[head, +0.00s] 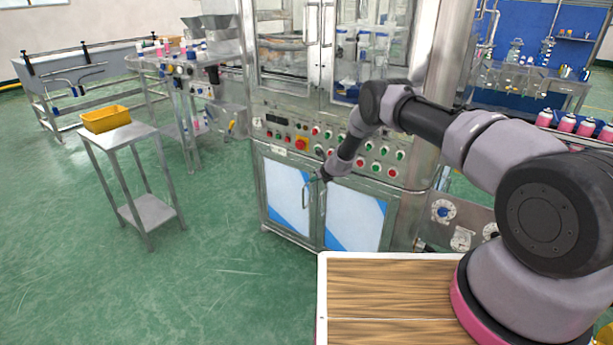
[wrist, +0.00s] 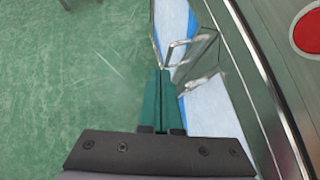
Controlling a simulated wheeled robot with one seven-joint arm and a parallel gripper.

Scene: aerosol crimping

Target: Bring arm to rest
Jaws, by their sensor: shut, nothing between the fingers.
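My arm reaches from the right side of the head view toward the front of the crimping machine (head: 272,143). My gripper (head: 322,176) is small and dark there, at the level of the handles on the machine's lower cabinet doors. In the wrist view my gripper (wrist: 162,72) shows two green fingers pressed together, with nothing between them. The metal door handles (wrist: 185,48) appear just beyond and to the right of the fingertips. I cannot tell whether the fingers touch a handle.
A wooden-topped surface (head: 380,290) lies below my arm. A small metal table (head: 122,136) with a yellow bin (head: 105,119) stands at the left. Pink cans (head: 566,123) stand at the far right. The green floor (head: 210,250) is clear at the left front.

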